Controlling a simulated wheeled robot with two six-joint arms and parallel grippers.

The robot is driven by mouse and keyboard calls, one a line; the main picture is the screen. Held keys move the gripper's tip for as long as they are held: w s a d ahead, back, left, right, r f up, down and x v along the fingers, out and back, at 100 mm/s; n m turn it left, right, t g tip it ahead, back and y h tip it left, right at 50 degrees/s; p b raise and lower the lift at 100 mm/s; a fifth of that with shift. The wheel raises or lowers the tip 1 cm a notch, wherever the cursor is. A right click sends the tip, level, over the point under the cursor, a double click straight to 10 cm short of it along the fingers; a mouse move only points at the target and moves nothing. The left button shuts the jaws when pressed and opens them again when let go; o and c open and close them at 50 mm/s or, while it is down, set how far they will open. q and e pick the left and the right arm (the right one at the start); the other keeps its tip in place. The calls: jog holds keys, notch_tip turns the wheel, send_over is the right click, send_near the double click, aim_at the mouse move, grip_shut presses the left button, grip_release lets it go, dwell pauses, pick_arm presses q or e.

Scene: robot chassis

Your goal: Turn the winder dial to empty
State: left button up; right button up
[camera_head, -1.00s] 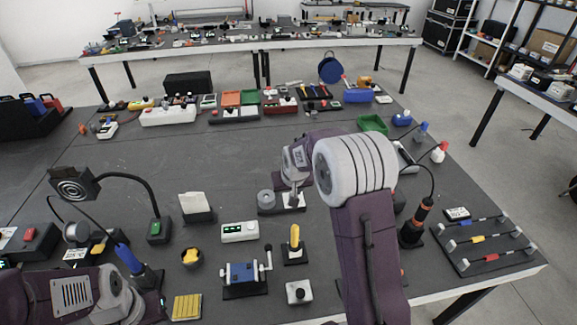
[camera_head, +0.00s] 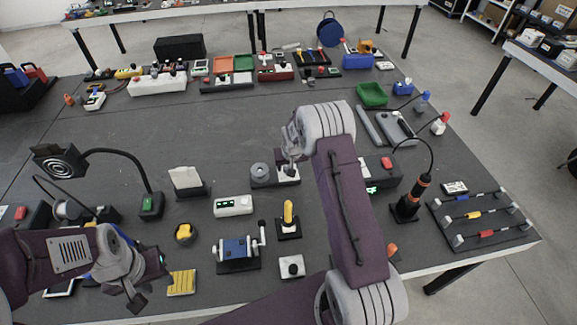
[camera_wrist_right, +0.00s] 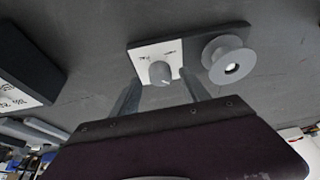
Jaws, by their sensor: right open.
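The winder is a dark base with a grey spool (camera_head: 260,170) on its left and a white plate (camera_head: 288,174) on its right in the head view. In the right wrist view I see the spool (camera_wrist_right: 229,61), the white plate (camera_wrist_right: 148,52) with small lettering, and the round grey dial (camera_wrist_right: 160,72). My right gripper (camera_wrist_right: 160,92) is open, its fingers apart on either side of the dial; I cannot tell if they touch it. My left gripper (camera_head: 148,284) is at the lower left, away from the winder.
A white box with a green display (camera_head: 233,205), a blue cranked device (camera_head: 238,248) and a yellow-handled lever (camera_head: 288,213) stand in front of the winder. A lamp on a bent neck (camera_head: 60,161) is at the left. The table behind the winder is mostly clear.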

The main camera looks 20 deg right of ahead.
jog(key=shift+w+f, duration=0.1)
jog(key=shift+f, duration=0.5)
jog(key=shift+w, duration=0.1)
jog(key=shift+c, duration=0.3)
grip_shut()
jog(key=shift+f, duration=0.1)
